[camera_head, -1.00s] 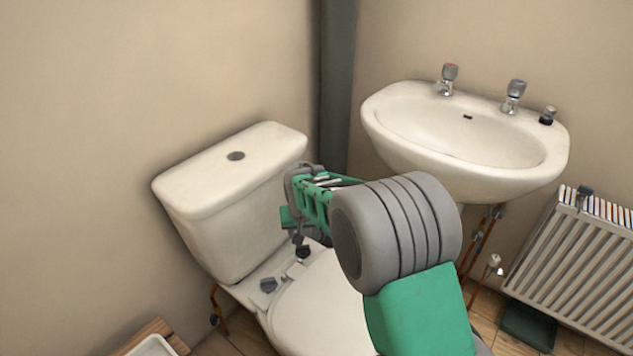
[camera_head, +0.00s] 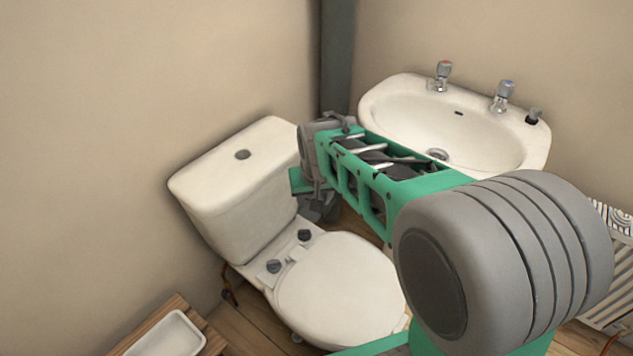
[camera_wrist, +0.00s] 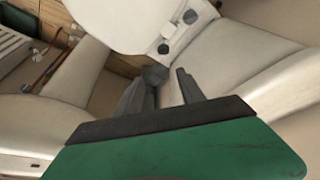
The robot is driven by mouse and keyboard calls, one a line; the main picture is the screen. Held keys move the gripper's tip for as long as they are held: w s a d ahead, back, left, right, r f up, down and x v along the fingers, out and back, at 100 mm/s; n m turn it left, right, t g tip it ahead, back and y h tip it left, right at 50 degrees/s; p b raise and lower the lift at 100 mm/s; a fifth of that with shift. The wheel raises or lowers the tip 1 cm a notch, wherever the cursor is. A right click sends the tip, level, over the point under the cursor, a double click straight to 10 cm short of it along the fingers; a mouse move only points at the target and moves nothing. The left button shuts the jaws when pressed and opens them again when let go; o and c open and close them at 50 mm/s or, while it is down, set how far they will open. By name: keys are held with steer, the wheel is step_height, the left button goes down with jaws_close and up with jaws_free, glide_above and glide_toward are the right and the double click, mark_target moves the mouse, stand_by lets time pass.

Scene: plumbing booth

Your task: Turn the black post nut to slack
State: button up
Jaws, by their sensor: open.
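The black post nut (camera_head: 305,235) sits on the toilet's back ledge, between the seat and the cistern, on the side nearer the basin. It also shows as a small dark knob in the wrist view (camera_wrist: 163,48). A grey nut (camera_head: 273,266) sits on the other side of the seat hinge, and it shows higher up in the wrist view (camera_wrist: 190,17). My gripper (camera_wrist: 168,76) is open and empty, its two dark fingers apart and pointing toward the ledge. In the head view my gripper (camera_head: 321,208) is beside the cistern, apart from the nut; its fingertips are hard to make out.
The white cistern (camera_head: 235,190) stands to the left of my gripper, and the toilet seat (camera_head: 340,285) lies below it. The basin (camera_head: 450,125) is on the wall behind my arm. A wooden crate with a white tray (camera_head: 170,335) is at bottom left.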

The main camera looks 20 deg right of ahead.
steer(key=shift+s+r+p, duration=0.35)
steer(key=shift+s+r, duration=0.2)
steer(key=shift+r, duration=0.25)
steer(key=shift+s+r+p, duration=0.35)
steer(key=shift+s+r, duration=0.15)
steer(key=shift+r, duration=0.3)
